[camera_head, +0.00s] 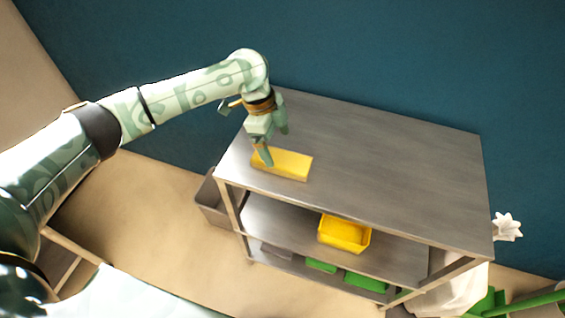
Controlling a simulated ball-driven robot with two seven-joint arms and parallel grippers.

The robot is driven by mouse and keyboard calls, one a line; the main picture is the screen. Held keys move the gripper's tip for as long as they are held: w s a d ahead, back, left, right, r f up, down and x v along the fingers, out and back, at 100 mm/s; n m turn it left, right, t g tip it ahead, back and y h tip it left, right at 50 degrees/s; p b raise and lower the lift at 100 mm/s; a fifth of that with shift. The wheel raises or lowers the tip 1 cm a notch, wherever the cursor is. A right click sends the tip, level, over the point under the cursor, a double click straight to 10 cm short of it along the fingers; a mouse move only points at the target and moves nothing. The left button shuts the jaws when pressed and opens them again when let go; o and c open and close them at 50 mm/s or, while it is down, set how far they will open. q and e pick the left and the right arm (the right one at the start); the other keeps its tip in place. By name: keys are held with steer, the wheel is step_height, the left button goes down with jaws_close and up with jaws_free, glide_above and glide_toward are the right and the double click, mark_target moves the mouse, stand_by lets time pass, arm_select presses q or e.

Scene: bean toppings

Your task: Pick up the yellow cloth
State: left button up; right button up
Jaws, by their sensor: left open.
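The yellow cloth (291,165) lies flat as a rectangle on the left part of the steel table's top. My left gripper (273,148) reaches down from above at the cloth's left end. It is open, with one finger in front of the cloth's left part and the other finger above and behind it. I cannot tell whether a finger touches the cloth. The finger hides a small part of the cloth. My right gripper is not in view.
The steel table (400,175) has a bare top to the right of the cloth. A yellow bin (344,233) stands on its middle shelf, and green items (365,282) lie on the lowest shelf. A grey-brown bin (213,205) stands at the table's left. A blue wall (400,50) rises behind.

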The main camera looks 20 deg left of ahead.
mark_target(281, 157)
arm_select(q)
steer(key=b+x, duration=0.2)
steer(key=x, duration=0.3)
steer(key=shift+w+a+f+b, duration=0.1)
steer(key=shift+f+b, duration=0.25)
steer(key=shift+r, duration=0.1)
steer(key=shift+c, duration=0.3)
steer(key=c, duration=1)
steer(key=shift+r, duration=0.15)
